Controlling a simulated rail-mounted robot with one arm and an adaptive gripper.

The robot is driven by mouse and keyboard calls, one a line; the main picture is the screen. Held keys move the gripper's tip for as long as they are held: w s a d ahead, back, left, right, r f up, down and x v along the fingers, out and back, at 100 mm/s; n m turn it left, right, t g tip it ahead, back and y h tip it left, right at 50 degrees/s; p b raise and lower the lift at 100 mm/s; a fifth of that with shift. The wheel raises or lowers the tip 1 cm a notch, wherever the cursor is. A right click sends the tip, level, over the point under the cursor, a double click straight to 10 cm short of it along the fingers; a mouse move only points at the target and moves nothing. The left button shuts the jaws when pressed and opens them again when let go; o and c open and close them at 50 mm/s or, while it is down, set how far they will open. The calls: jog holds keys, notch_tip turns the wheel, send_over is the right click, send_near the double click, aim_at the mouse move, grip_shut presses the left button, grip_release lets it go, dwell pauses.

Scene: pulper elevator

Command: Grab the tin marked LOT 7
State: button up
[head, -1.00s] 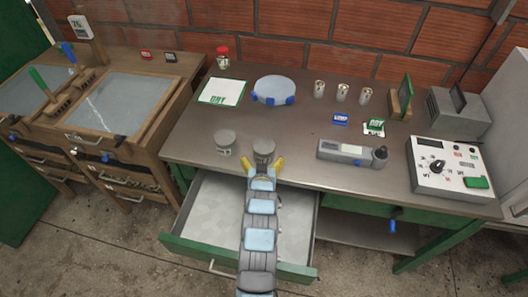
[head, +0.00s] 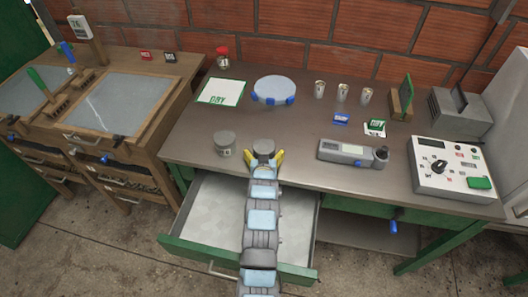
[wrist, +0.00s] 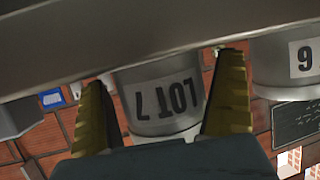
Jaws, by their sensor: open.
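In the head view, the tin (head: 263,146) stands at the end of my arm. My gripper (head: 264,157) is open, with a yellow finger on each side of the tin's near side. In the wrist view the label appears upside down between the two fingers of my gripper (wrist: 167,70). Gaps show beside the tin there, so the fingers do not appear to press on it.
A similar tin (head: 225,143), whose label shows a 6 in the wrist view (wrist: 300,60), stands close on the left. An open drawer (head: 205,215) lies below my arm. A grey handheld device (head: 345,150) is to the right. Small cans (head: 342,92) stand farther back.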

jog(key=c, duration=1.2)
